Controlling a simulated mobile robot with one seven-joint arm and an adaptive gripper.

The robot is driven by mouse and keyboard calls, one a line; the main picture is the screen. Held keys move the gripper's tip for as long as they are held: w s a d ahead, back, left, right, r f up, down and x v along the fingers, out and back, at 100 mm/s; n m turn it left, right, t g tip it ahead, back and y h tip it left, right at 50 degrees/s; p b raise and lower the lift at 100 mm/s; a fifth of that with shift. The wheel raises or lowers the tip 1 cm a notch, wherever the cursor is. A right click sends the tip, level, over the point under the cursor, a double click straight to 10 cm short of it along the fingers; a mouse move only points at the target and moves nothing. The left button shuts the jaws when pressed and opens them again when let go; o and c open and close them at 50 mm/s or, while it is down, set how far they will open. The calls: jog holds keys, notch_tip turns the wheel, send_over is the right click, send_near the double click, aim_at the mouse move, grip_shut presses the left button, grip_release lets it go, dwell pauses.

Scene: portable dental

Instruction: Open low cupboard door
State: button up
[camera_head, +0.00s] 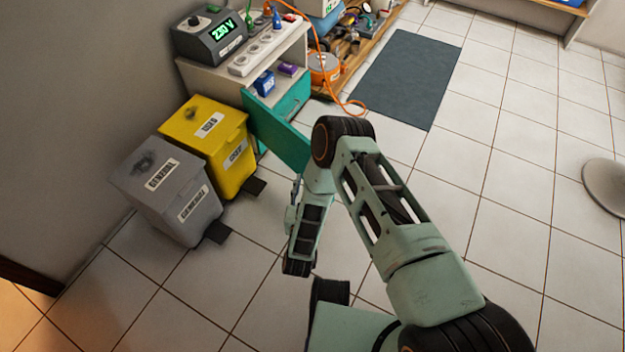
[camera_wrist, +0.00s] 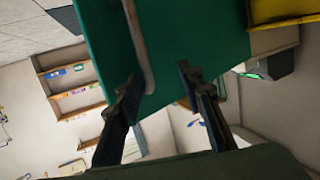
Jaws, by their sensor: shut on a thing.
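The low cupboard (camera_head: 215,85) is a pale cabinet by the wall. Its teal door (camera_head: 275,137) stands swung out from the front, and a second teal panel (camera_head: 292,100) shows behind it. In the wrist view the door (camera_wrist: 190,35) fills the upper middle, with a pale bar handle (camera_wrist: 138,42) on its face. My gripper (camera_wrist: 160,79) has its dark fingers on both sides of the handle's near end and is shut on it. The exact contact is hard to see.
A yellow pedal bin (camera_head: 205,140) stands close beside the door, with a grey pedal bin (camera_head: 160,192) next to it. A voltage unit (camera_head: 209,35) and power strip (camera_head: 265,50) sit on top. An orange cable (camera_head: 318,45) hangs to the floor.

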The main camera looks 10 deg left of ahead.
jog(key=s+a, duration=0.4)
jog(key=shift+s+a+r, duration=0.15)
jog(key=shift+s+a, duration=0.15)
jog(key=shift+a, duration=0.1)
jog(key=shift+w, duration=0.1)
dwell(0.8)
